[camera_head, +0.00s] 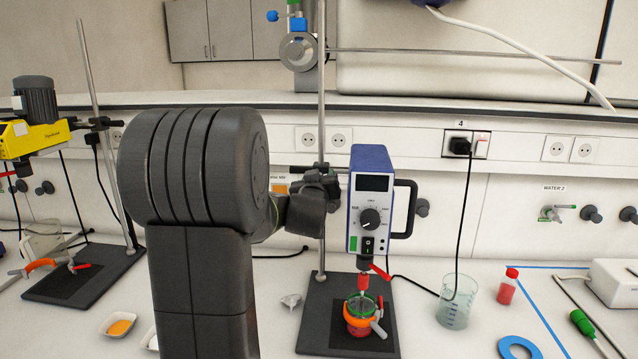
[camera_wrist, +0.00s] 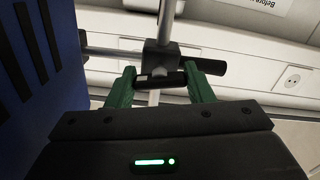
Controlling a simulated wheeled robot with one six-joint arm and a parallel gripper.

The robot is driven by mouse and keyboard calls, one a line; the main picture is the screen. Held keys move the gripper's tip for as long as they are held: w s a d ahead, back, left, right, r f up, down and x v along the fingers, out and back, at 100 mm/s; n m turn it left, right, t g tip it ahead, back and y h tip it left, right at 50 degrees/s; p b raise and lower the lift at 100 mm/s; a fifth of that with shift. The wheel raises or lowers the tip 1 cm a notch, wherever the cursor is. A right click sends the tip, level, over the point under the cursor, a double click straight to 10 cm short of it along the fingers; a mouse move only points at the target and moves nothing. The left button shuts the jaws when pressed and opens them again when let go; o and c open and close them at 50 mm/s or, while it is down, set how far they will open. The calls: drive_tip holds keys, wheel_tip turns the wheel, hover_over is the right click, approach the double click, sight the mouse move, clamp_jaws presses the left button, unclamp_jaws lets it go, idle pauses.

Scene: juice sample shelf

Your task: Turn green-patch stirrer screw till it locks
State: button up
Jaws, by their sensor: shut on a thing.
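The stirrer (camera_head: 370,215) has a blue and grey housing, a dial and a green patch (camera_head: 352,243) low on its front. A boss clamp (camera_wrist: 160,58) joins it to the upright rod (camera_head: 321,120). In the wrist view my gripper (camera_wrist: 158,84) has its two green fingers on either side of the black clamp screw (camera_wrist: 160,80) and is shut on it. The screw's bar lies roughly level between the fingers. In the head view my arm's dark end covers much of the clamp, and the fingers are not clear. The stirrer's blue side (camera_wrist: 40,80) also shows at left in the wrist view.
A jar with red liquid (camera_head: 358,322) and an orange clamp stands below the stirrer on a black base plate (camera_head: 318,318). A glass beaker (camera_head: 456,300) and a red bottle (camera_head: 508,287) stand to the right. A yellow stirrer (camera_head: 35,135) is far left.

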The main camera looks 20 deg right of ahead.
drive_tip(key=m+b, duration=0.2)
drive_tip(key=b, duration=0.1)
drive_tip(key=shift+f, duration=0.2)
drive_tip(key=shift+r+m+b, duration=0.2)
drive_tip(key=shift+m+b, duration=0.1)
drive_tip(key=shift+m, duration=0.2)
drive_tip(key=o, duration=1)
drive_tip(key=shift+c, duration=0.2)
drive_tip(key=b+v, duration=0.1)
drive_tip(key=v, duration=1.2)
drive_tip(key=shift+s+b, duration=0.4)
